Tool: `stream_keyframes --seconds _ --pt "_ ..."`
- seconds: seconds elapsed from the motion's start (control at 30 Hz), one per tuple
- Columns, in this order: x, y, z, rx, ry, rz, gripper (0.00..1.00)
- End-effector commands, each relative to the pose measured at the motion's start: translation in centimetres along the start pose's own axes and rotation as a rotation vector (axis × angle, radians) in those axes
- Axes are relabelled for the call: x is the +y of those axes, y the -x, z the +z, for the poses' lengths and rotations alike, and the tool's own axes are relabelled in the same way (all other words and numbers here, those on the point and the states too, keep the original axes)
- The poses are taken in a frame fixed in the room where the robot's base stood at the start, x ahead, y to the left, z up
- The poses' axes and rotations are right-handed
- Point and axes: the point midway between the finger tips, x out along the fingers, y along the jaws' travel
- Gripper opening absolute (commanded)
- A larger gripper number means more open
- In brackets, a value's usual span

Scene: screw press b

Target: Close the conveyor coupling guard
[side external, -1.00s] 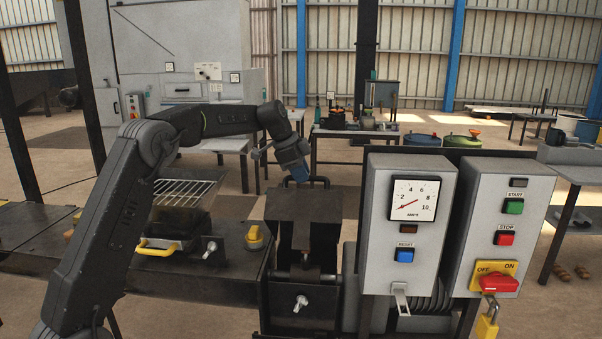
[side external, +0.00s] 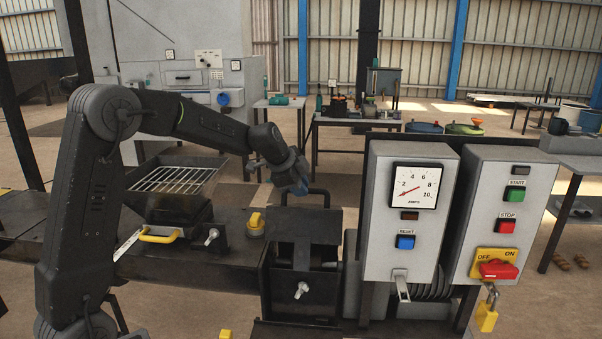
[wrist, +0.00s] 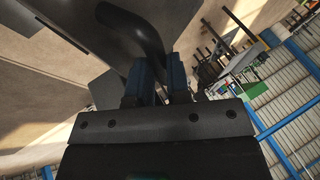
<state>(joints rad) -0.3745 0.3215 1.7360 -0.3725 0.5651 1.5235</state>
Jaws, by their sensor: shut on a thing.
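The coupling guard (side external: 304,226) is a dark hinged cover with a black bar handle (side external: 322,194) on top. It sits over a dark box-like housing (side external: 280,288) with a silver wing bolt (side external: 302,290) on its front. My gripper (side external: 297,186) is at the handle's left side. In the wrist view, the handle (wrist: 142,28) curves down between the blue fingers of my gripper (wrist: 158,82), which is shut on it. The grip itself is partly hidden. I cannot tell whether the cover touches the housing all along.
A control box with a gauge (side external: 415,187) and a start-stop box (side external: 499,215) stand close on the right. A hopper with a wire grate (side external: 175,180), a yellow handle (side external: 158,238) and a yellow knob (side external: 256,222) lie left. Benches stand behind.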

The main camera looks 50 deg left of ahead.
Motion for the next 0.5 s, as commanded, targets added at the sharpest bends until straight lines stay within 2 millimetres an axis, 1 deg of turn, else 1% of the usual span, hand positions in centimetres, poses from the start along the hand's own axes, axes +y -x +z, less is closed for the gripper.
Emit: stream_keyframes --seconds 0.03,0.2,0.33,0.5 --pt "1.1 -0.4 0.1 0.001 0.002 0.008 0.0" --pt "3.7 -1.9 0.7 0.0 0.002 0.01 0.0" --pt "5.4 -3.0 1.1 0.0 0.002 0.012 0.0" --pt "6.8 -4.3 1.6 0.0 0.003 0.014 0.0"
